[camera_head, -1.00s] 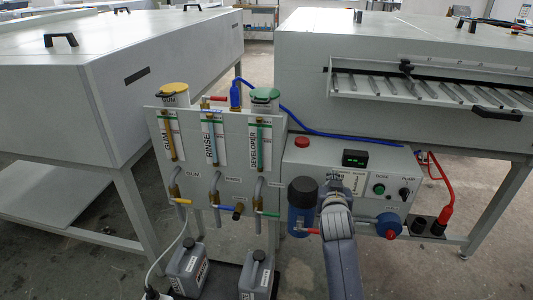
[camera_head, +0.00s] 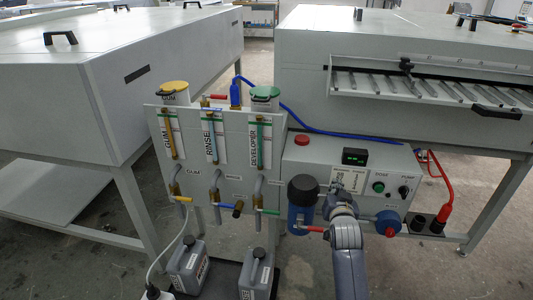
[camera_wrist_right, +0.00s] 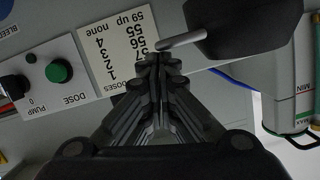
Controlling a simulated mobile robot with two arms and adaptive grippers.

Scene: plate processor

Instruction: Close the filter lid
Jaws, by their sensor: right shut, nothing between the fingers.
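The filter is a blue cylinder (camera_head: 301,217) on the front of the grey control box, with a black lid (camera_head: 302,189) at its top. Whether the lid sits fully down, I cannot tell. In the right wrist view the dark lid (camera_wrist_right: 245,28) is at the top, with a light grey pin (camera_wrist_right: 185,40) pointing from it toward my fingertips. My right gripper (camera_head: 340,194) is just right of the lid. In the wrist view its fingers (camera_wrist_right: 158,58) are shut and empty, with their tips close by the pin; contact is unclear. My left gripper is out of view.
The control box (camera_head: 310,163) carries a red button (camera_head: 301,141), a display (camera_head: 355,156) and knobs. A red-handled valve (camera_head: 312,229) is low beside the filter. The gauge panel (camera_head: 234,160) stands left, with grey canisters (camera_head: 257,276) below.

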